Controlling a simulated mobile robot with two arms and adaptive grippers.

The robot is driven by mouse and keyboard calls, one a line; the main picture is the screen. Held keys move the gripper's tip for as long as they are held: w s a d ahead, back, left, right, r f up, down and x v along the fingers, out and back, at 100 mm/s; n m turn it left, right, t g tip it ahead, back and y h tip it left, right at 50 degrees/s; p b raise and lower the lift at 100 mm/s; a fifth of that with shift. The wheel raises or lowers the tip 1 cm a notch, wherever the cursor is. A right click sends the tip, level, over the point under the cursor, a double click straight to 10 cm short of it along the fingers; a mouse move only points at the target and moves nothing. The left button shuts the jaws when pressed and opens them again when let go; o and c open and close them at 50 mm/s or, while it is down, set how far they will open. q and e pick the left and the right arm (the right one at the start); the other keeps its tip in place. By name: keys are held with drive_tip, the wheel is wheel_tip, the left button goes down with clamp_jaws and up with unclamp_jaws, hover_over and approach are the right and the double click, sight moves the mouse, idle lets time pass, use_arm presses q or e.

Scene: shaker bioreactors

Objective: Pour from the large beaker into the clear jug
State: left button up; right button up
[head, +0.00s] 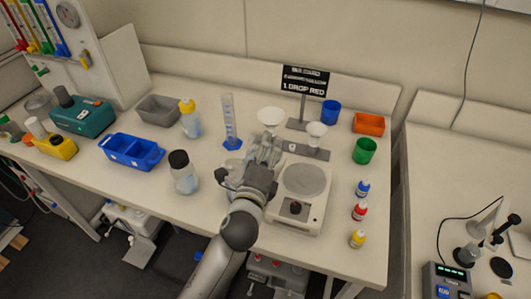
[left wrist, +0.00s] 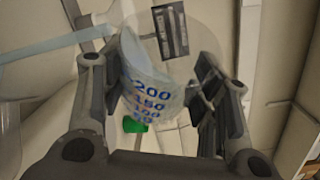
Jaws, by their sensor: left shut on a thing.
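My left gripper (head: 255,174) is over the bench, just left of the balance. In the left wrist view its fingers (left wrist: 152,100) are shut on a clear beaker (left wrist: 150,88) with blue marks reading 200, 150 and 100. I take this as the large beaker; a pale, slanted surface shows inside it, perhaps liquid. In the head view the beaker is mostly hidden by the gripper. I cannot make out the clear jug in the head view. A large see-through shape cuts the left edge of the left wrist view; I cannot tell what it is. My right gripper is not in view.
The balance (head: 304,181) is right of the gripper. A measuring cylinder (head: 229,125), a black-capped bottle (head: 184,178) and a blue tray (head: 130,150) stand to its left. A white bowl (head: 271,116) and sign (head: 304,79) are behind. Small dropper bottles (head: 360,211) line the right.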

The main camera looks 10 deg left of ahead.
use_arm(q)
drive_tip(key=shift+a+n+b, duration=0.1)
drive_tip(key=shift+n+b, duration=0.2)
drive_tip(key=shift+b, duration=0.1)
drive_tip(key=shift+n+b, duration=0.3)
drive_tip(key=shift+b, duration=0.1)
drive_tip(key=shift+a+r+t+b, duration=0.1)
drive_tip(key=shift+t+b, duration=0.2)
drive_tip(key=shift+t, duration=0.1)
drive_tip(key=shift+n, duration=0.3)
drive_tip(key=shift+r, duration=0.1)
idle(0.6)
drive_tip(key=shift+s+a+n+b, duration=0.1)
drive_tip(key=shift+n+b, duration=0.2)
drive_tip(key=shift+b, duration=0.2)
drive_tip(key=shift+n+b, duration=0.3)
drive_tip(key=shift+b, duration=0.1)
drive_tip(key=shift+a+r+n+t+b, duration=0.1)
drive_tip(key=shift+a+n+t+b, duration=0.05)
drive_tip(key=shift+n+t+b, duration=0.35)
